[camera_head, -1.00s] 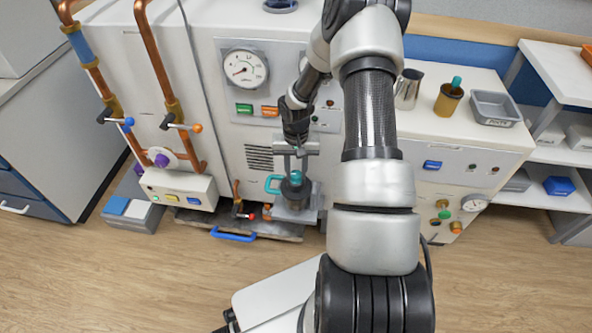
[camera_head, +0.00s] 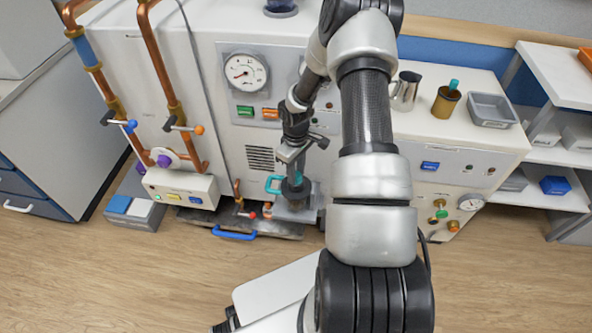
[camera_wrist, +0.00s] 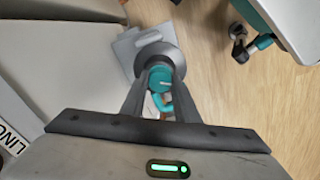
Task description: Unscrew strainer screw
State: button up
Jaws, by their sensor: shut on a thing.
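The strainer screw appears as a teal head (camera_wrist: 160,80) on a round grey flange in the wrist view. In the head view its dark grey round body (camera_head: 296,190) stands low at the front of the white machine. My gripper (camera_wrist: 160,92) points down and is shut on the teal screw head, one dark finger on each side. In the head view my gripper (camera_head: 294,176) is right above the grey body. The fingers hide part of the screw, so I cannot tell how far its thread is out. A teal handle (camera_head: 273,185) shows just left of it.
Copper pipes (camera_head: 157,60) with small valves stand left of the machine. A pressure gauge (camera_head: 243,71) and a vent (camera_head: 260,158) are on the panel behind. A blue handle (camera_head: 233,235) lies low in front. The wooden floor is open at the front left.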

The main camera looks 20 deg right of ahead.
jog(key=n+p, duration=0.1)
jog(key=n, duration=0.2)
jog(key=shift+n, duration=0.3)
jog(key=shift+n+p, duration=0.4)
jog(key=shift+n, duration=1.6)
jog(key=o, duration=1.1)
notch_tip(320, 180, up, 17)
jog(key=p, duration=0.3)
jog(key=shift+r+p, duration=0.2)
jog(key=shift+p, duration=0.1)
